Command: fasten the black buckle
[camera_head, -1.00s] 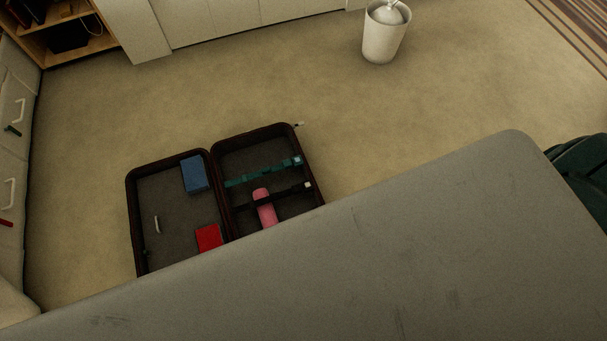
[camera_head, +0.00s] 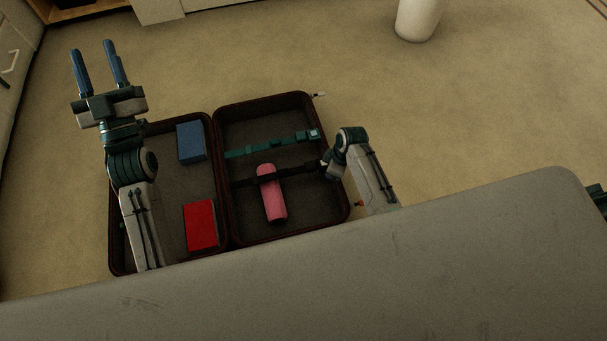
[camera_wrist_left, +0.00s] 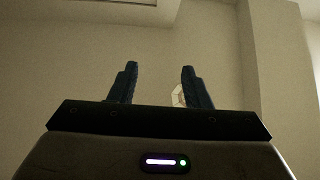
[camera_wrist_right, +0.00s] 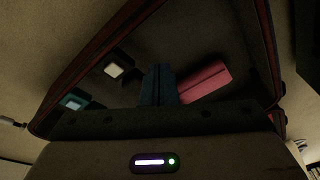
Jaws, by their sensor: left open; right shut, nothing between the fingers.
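The open suitcase (camera_head: 222,190) lies on the floor. My left gripper (camera_head: 97,68) is open and empty, raised, fingers pointing up, away from the strap.
A teal strap (camera_head: 270,148) with a light buckle (camera_head: 313,134) runs beyond the black one. A blue box (camera_head: 191,143) and a red box (camera_head: 201,226) lie in the left half. A white bin (camera_head: 418,18) stands at the back. Carpet behind the suitcase is clear.

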